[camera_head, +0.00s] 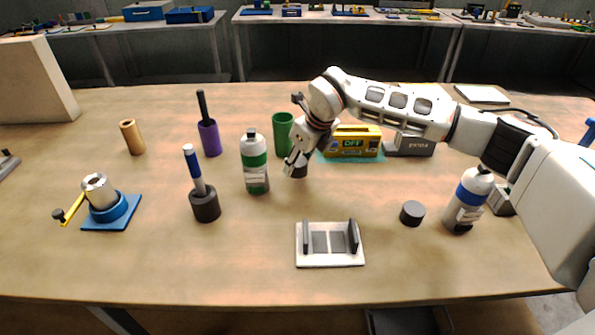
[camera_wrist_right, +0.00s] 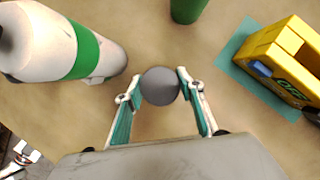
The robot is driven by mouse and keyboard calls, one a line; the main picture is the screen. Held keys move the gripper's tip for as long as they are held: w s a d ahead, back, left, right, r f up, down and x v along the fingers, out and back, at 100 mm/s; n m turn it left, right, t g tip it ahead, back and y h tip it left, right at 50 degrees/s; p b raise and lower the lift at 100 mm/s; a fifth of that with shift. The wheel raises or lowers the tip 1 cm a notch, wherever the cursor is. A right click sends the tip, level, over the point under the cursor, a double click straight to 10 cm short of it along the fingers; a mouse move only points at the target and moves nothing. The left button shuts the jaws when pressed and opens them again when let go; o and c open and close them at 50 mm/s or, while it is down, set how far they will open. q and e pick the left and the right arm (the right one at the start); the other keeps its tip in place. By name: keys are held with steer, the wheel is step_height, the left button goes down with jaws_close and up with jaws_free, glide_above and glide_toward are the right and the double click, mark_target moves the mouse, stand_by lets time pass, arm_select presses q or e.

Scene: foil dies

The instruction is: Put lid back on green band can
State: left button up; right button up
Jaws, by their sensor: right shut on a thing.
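The green band can (camera_head: 254,172) stands upright on the table, white with a green band and a small dark nozzle on top. It also shows at the left of the right wrist view (camera_wrist_right: 88,50). My right gripper (camera_head: 297,163) is just right of this can. It is shut on a dark grey round lid (camera_wrist_right: 159,87), which sits between the two fingertips; the lid also shows below the fingers in the head view (camera_head: 299,171). Whether the lid touches the table is hard to tell. My left gripper is not in view.
A blue band can (camera_head: 468,200) and another dark lid (camera_head: 412,213) are at the right. A white cradle (camera_head: 329,258) lies in front. A dark holder (camera_head: 205,205) stands left of the can.

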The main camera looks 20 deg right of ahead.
step_height(320, 180, up, 16)
stand_by(0.3)
steer(key=shift+r, duration=0.1)
